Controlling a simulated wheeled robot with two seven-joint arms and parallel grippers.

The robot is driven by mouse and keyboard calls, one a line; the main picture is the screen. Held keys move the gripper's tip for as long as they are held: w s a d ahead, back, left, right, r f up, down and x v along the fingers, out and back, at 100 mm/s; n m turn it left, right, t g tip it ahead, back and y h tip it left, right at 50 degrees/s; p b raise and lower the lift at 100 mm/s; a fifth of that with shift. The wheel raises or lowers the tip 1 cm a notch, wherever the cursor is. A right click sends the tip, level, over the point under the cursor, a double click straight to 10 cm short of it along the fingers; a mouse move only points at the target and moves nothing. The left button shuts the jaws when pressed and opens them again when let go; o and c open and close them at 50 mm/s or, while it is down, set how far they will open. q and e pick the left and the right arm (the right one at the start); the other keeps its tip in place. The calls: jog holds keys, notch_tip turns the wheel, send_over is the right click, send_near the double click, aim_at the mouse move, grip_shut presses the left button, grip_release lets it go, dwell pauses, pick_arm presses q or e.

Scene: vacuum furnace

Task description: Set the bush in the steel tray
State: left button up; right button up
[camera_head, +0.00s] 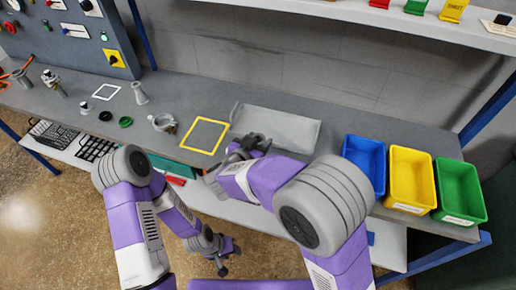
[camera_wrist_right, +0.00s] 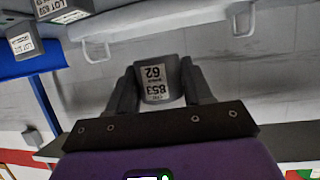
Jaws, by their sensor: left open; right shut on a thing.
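The bush (camera_wrist_right: 158,80) is a grey cylinder with a white label, seen in the right wrist view between the two dark fingers of my right gripper (camera_wrist_right: 158,88). The right gripper is shut on it. In the head view, my right gripper (camera_head: 248,145) is over the front left edge of the steel tray (camera_head: 285,128), a shallow grey tray on the bench. I cannot make out the bush there, nor whether it touches the tray. My left gripper (camera_head: 224,266) is open and empty, low in front of the bench.
A yellow frame (camera_head: 204,135) lies left of the tray, with a metal fitting (camera_head: 164,122) beyond it. Blue (camera_head: 364,160), yellow (camera_head: 411,178) and green (camera_head: 459,190) bins stand to the right. A shelf (camera_head: 400,22) runs along the back above the bench.

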notch_tip(320, 180, down, 7)
jog(key=shift+f+b, duration=0.2)
jog(key=shift+b, duration=0.75)
jog(key=shift+f, duration=0.2)
jog(key=o, duration=1.3)
jog(key=shift+c, duration=0.2)
